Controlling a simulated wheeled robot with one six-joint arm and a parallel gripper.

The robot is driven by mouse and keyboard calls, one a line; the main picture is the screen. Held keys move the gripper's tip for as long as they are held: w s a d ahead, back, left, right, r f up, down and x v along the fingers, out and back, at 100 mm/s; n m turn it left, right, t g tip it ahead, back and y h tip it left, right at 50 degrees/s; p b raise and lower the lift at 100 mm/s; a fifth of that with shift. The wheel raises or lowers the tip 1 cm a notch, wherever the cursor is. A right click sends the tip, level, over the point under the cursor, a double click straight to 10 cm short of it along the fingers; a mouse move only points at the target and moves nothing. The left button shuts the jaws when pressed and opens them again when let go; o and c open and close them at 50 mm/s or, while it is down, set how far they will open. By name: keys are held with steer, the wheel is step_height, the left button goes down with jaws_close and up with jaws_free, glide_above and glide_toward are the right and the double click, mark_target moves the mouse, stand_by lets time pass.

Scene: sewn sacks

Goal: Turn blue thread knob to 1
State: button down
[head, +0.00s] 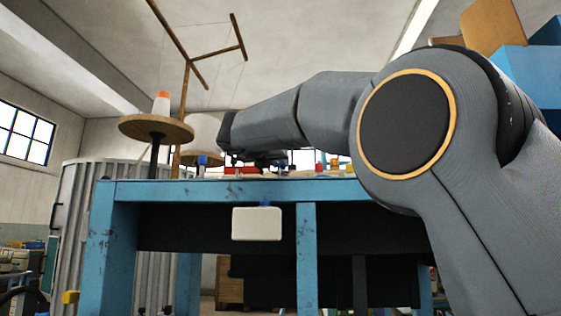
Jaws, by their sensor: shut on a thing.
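My gripper (258,158) is low over the top of the blue workbench (150,191), at the far end of my arm. It is small and dark here. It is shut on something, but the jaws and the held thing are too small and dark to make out. A small blue piece (203,160) stands left of the gripper, and a bit of blue (281,162) shows beside its right side. I cannot tell which is the blue thread knob. A red part (242,170) lies below the gripper. No dial marks or numbers can be read from this low angle.
A round wooden spool stand (156,128) with an orange-and-white cone (161,101) and a wooden thread rack (184,105) rise at the left. Small red, yellow and blue pieces (334,166) stand right of the gripper. A white box (257,223) hangs on the bench front.

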steer(key=m+h+p, duration=0.1)
steer(key=h+p, duration=0.1)
steer(key=a+m+g+h+p, duration=0.1)
steer(key=shift+w+m+g+h+p, duration=0.15)
steer(key=shift+m+g+h+p, duration=0.15)
steer(key=shift+h+p, duration=0.1)
steer(key=m+g+h+p, duration=0.2)
steer(key=p, duration=0.3)
steer(key=shift+w+a+r+h, duration=0.1)
steer(key=shift+h, duration=0.3)
steer(key=shift+p, duration=0.55)
steer(key=shift+m+g+h+p, duration=0.4)
steer(key=shift+m+h+p, duration=0.1)
steer(key=shift+p, duration=0.35)
steer(key=shift+w+f, duration=0.1)
steer(key=shift+f, duration=0.2)
steer(key=c, duration=1.6)
jaws_free()
steer(key=shift+a, duration=0.1)
steer(key=shift+r, duration=0.1)
steer(key=shift+b+v, duration=0.8)
steer(key=shift+v, duration=3.1)
